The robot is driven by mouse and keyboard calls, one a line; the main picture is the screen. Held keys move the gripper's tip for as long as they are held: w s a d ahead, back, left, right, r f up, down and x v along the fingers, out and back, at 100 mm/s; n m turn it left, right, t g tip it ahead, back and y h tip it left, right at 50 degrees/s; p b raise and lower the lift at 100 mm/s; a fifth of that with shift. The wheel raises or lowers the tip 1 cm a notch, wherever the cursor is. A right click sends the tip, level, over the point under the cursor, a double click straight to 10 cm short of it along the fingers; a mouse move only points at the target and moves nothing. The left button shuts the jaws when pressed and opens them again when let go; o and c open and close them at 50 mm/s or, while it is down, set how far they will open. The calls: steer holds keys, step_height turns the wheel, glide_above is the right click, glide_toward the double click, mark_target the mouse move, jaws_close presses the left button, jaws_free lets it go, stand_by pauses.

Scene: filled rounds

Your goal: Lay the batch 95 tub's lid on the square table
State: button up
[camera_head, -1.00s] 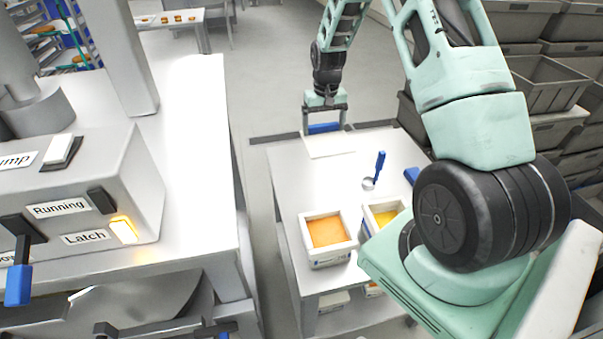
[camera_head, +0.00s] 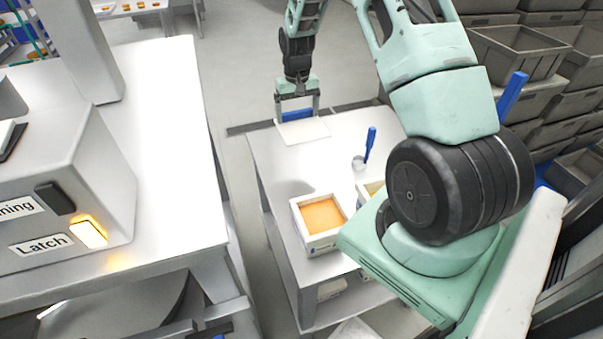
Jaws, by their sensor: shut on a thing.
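My gripper (camera_head: 297,112) is at the back edge of the square table (camera_head: 276,176), shut on a flat white lid (camera_head: 305,132). A blue piece shows between its fingers at the lid's far edge. The lid is level, over or on the back left of the table top; I cannot tell whether it touches. An open white tub with orange filling (camera_head: 319,222) stands on the table's front left. A second open tub with yellow filling (camera_head: 370,187) is mostly hidden behind my arm. The batch numbers are not readable.
A blue-handled tool (camera_head: 369,145) stands up from a small round piece behind the tubs. A white bench (camera_head: 165,130) with a control box (camera_head: 60,200) and lit Latch button is at the left. Grey crates (camera_head: 515,55) are stacked at the right. The table's middle is clear.

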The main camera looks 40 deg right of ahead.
mark_target(298, 120)
step_height(298, 120, down, 5)
steer(key=b, duration=0.3)
steer(key=shift+r+b, duration=0.1)
steer(key=shift+b, duration=0.2)
step_height(298, 120, down, 9)
steer(key=p, duration=0.2)
steer(key=shift+r+p, duration=0.1)
steer(key=shift+p, duration=0.2)
steer(key=shift+f, duration=0.55)
steer(key=shift+f, duration=0.2)
steer(key=o, duration=0.7)
steer(key=shift+r, duration=0.1)
step_height(298, 120, up, 12)
steer(key=b, duration=0.3)
steer(key=shift+r, duration=0.15)
